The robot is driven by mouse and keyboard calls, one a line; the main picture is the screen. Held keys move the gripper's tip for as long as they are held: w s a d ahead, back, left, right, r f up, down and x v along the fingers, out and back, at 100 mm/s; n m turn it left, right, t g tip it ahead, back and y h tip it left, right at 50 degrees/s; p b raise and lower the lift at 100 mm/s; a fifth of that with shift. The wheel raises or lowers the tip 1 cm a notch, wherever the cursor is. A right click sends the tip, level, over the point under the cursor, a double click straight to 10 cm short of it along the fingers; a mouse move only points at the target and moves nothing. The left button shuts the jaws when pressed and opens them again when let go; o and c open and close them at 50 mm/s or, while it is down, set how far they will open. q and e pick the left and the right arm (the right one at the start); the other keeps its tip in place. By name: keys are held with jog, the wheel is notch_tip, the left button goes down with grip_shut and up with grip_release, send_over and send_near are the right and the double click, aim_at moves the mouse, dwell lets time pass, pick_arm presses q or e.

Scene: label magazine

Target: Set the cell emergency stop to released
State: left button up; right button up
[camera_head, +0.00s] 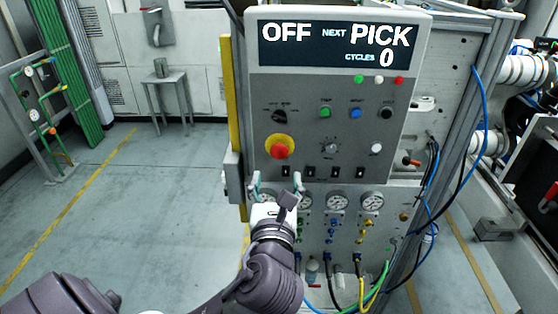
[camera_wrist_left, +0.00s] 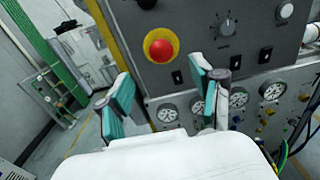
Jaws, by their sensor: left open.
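The emergency stop is a red mushroom button (camera_head: 279,150) on a yellow round base, on the left side of the grey control panel (camera_head: 345,165). It also shows in the left wrist view (camera_wrist_left: 161,47), above and between the fingers. Whether it is pressed in or out I cannot tell. My left gripper (camera_head: 277,186) is open and empty, just below the button and apart from it. Its teal-padded fingers stand well apart in the left wrist view (camera_wrist_left: 165,98). The panel display (camera_head: 340,48) reads OFF, NEXT PICK, CYCLES 0. My right gripper is not in view.
A black selector knob (camera_head: 279,116), green and blue buttons, and small black switches sit near the stop. Pressure gauges (camera_head: 338,201) line the panel below, with hanging hoses (camera_head: 379,285). A yellow post (camera_head: 229,110) edges the cabinet's left. The floor to the left is clear.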

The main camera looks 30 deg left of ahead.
aim_at(279, 152)
pick_arm(q)
jog(key=x, duration=0.9)
jog(key=shift+p, duration=0.35)
jog(key=shift+w+a, duration=0.15)
jog(key=shift+w, duration=0.3)
jog(key=shift+a, duration=0.1)
jog(key=c, duration=0.7)
grip_shut()
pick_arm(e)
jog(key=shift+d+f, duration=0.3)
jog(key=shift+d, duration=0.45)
